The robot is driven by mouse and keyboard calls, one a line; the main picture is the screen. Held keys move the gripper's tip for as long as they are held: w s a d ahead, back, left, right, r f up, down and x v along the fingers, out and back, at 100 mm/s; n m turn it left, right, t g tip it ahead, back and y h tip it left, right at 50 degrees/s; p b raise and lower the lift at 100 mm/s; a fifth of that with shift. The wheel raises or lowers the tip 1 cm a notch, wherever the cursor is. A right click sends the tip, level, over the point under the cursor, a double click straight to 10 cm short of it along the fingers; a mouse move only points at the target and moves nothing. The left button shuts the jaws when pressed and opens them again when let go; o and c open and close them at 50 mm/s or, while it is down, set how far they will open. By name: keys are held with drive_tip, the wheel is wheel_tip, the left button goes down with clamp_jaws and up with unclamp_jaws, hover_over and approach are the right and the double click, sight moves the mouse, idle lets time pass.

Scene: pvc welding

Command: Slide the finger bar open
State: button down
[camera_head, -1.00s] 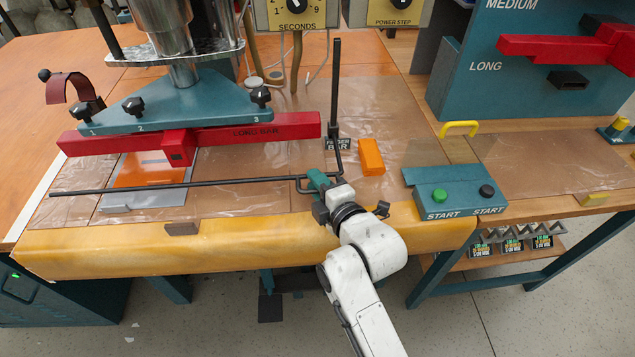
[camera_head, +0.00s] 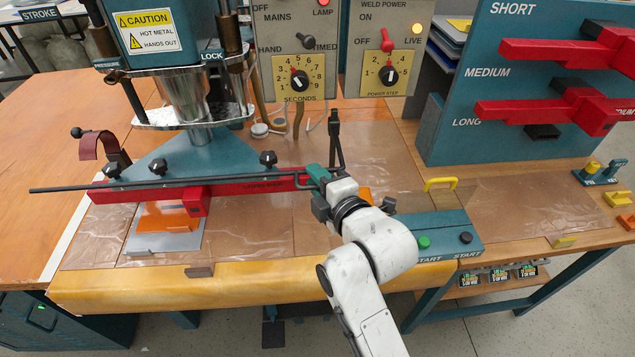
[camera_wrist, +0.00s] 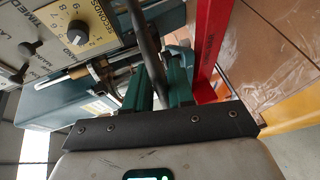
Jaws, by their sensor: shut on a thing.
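The finger bar (camera_head: 170,182) is a long thin black rod. In the head view it runs left from my gripper (camera_head: 316,176), crossing in front of the teal press head and the red long bar (camera_head: 255,187). My gripper is shut on its right end, near the dark upright post (camera_head: 335,138). In the wrist view the dark rod (camera_wrist: 147,35) passes between the teal fingers (camera_wrist: 160,80), with the red bar (camera_wrist: 210,45) to the right. The post's foot and label are hidden behind my gripper.
A grey plate with an orange sheet (camera_head: 165,228) lies under the press. A small orange block (camera_head: 364,194) is partly hidden behind my wrist. The teal start-button box (camera_head: 440,235) stands right of my arm. Dials (camera_head: 300,82) rise behind. The bench front edge (camera_head: 250,275) is padded yellow.

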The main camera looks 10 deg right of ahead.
idle(0.3)
drive_tip(key=c, duration=1.2)
unclamp_jaws()
drive_tip(key=b+v, duration=0.1)
drive_tip(key=v, duration=0.9)
drive_tip(key=shift+s+d+r, duration=0.1)
drive_tip(key=shift+s+r, duration=0.05)
drive_tip(key=shift+s, duration=0.25)
drive_tip(key=s+d+f+m+g+h, duration=0.25)
drive_tip(key=s+d+f+m, duration=0.2)
drive_tip(key=f, duration=0.25)
drive_tip(key=s+d+f+m+g+h, duration=0.25)
drive_tip(key=s+d+f+m, duration=0.2)
drive_tip(key=f, duration=0.25)
drive_tip(key=s+d+f+m+g, duration=0.3)
drive_tip(key=s+m, duration=0.1)
drive_tip(key=s, duration=0.2)
drive_tip(key=s+d+f+m+g+h, duration=0.1)
drive_tip(key=s+d+f+m+g, duration=0.1)
drive_tip(key=s, duration=0.4)
drive_tip(key=s+d+f+m+g, duration=0.3)
drive_tip(key=s+d+f+m, duration=0.1)
drive_tip(key=s+m, duration=0.3)
drive_tip(key=shift+d+f+g, duration=0.3)
drive_tip(key=shift+d, duration=0.15)
